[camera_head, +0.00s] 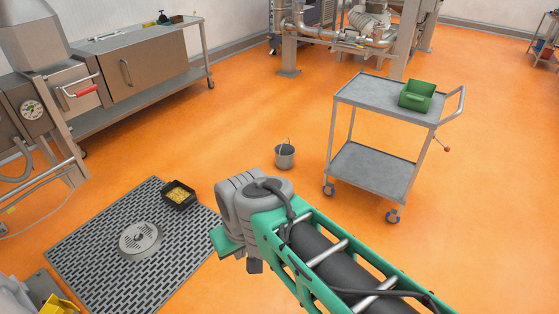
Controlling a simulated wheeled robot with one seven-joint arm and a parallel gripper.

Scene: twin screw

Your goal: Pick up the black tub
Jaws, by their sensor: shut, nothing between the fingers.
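The black tub (181,205) is a small open rectangular container at the left of the head view. It holds yellow pieces and stands on the dark floor grating near the grating's upper right part. My arm crosses the lower middle of the view, to the right of the tub. Nothing of mine is seen touching the tub.
The grating (95,255) carries a round metal drain cover (140,239). A metal bucket (285,157) stands on the orange floor. A grey trolley (370,170) bears a green bin (416,96). A steel bench (150,70) and machine stand left. Floor between tub and bucket is clear.

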